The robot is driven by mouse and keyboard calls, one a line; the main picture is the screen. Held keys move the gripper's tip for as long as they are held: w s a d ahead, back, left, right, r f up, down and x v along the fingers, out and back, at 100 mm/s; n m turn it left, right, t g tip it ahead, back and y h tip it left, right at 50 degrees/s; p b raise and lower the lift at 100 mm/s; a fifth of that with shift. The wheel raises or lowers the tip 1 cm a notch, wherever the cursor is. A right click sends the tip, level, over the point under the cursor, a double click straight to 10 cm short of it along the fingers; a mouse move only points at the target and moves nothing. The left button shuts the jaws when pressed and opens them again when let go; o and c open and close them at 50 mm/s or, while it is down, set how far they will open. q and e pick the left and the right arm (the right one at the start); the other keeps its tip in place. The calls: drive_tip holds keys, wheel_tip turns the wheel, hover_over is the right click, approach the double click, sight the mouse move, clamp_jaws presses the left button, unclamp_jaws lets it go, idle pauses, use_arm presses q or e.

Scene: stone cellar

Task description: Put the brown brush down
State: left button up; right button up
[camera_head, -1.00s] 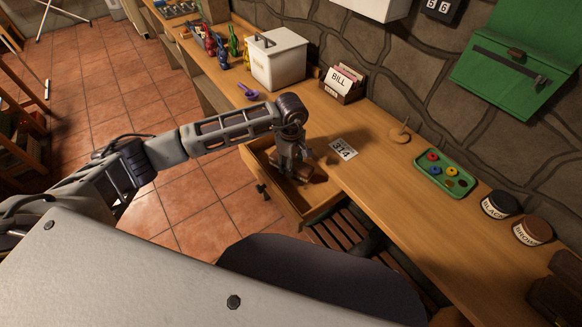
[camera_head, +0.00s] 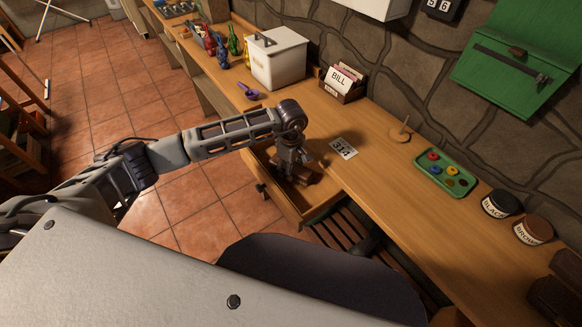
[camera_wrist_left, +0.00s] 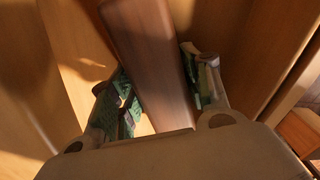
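The brown brush (camera_wrist_left: 153,65) shows in the left wrist view as a long, smooth brown wooden piece running between my left gripper's two fingers. My left gripper (camera_wrist_left: 158,85) has its green-padded fingers on either side of the brush and appears shut on it. A small bright gap shows beside the left finger's lower part. In the head view my left gripper (camera_head: 292,174) points down into the open drawer (camera_head: 318,207), and its fingers and most of the brush are hard to make out there. My right gripper is not in view.
The wooden desk (camera_head: 385,205) runs along the stone wall. On it are a card marked 314 (camera_head: 343,148), a green paint tray (camera_head: 445,175), two jars (camera_head: 500,204), a bill holder (camera_head: 342,84), a white box (camera_head: 279,60) and a purple scoop (camera_head: 248,91). Bare desk lies right of the drawer.

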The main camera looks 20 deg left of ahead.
use_arm(q)
drive_tip(key=shift+o, duration=1.2)
drive_tip(key=shift+r, duration=0.2)
wheel_tip(320, 180, up, 4)
drive_tip(key=shift+r, duration=3.95)
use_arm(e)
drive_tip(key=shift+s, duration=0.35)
